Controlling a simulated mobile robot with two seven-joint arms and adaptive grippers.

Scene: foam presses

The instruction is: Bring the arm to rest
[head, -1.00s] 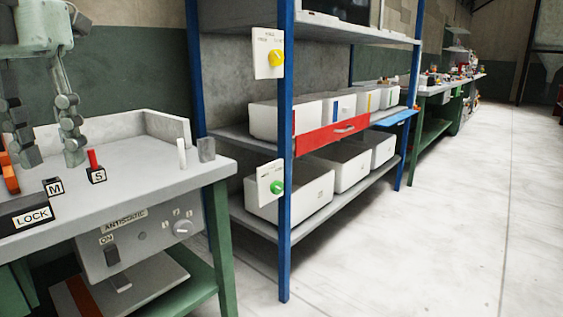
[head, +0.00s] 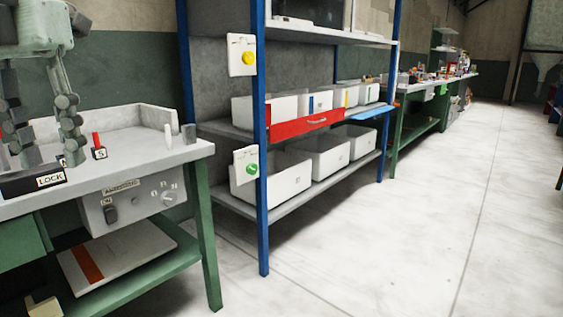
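My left gripper (head: 45,155) hangs fingers-down at the upper left of the head view, in front of or over the workbench (head: 140,150). Its two jointed grey fingers are spread apart, with nothing seen between them, so it is open. One finger overlaps a mostly hidden label block left of the red switch marked S (head: 98,148). I cannot tell whether the fingers touch anything. My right gripper is not in view.
A LOCK label (head: 50,180) and an antistatic panel (head: 135,198) are on the bench front. The pale floor (head: 420,230) on the right is clear.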

